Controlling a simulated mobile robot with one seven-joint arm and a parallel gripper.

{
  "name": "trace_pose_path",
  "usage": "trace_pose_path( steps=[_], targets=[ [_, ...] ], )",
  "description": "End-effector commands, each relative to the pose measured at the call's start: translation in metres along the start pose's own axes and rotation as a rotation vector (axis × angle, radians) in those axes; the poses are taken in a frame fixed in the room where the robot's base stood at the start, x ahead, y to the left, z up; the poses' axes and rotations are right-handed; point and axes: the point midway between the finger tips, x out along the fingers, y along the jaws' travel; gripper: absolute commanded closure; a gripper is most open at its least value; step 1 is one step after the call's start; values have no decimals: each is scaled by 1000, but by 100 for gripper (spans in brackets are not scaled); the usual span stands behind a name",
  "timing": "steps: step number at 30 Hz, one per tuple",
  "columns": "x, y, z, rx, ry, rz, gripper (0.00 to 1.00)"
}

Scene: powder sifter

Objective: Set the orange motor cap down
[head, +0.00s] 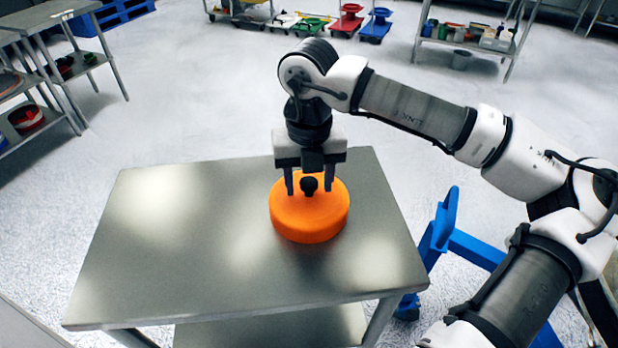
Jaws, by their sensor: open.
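The orange motor cap (308,218) is a thick round disc with a small black knob (309,185) on top. It rests flat on the steel table (170,250), right of the table's middle and toward its back. My gripper (309,188) is directly above the cap and points down. Its two fingers are open, one on each side of the knob, with visible gaps between them and the knob. I cannot tell whether the fingertips touch the cap's top.
The table's left half and front are bare. A blue frame (445,235) stands on the floor just right of the table. Steel shelving (80,60) is at the far left, and carts with bins (470,35) stand at the back. Open floor lies behind the table.

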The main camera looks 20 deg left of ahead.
Motion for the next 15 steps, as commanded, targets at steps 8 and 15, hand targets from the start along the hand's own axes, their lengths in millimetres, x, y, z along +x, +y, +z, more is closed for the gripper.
trace_pose_path(
  steps=[8,15],
  targets=[
    [-32,0,1,2,-4,-2,49],
    [-86,0,1,3,-4,-2,49]
  ],
)
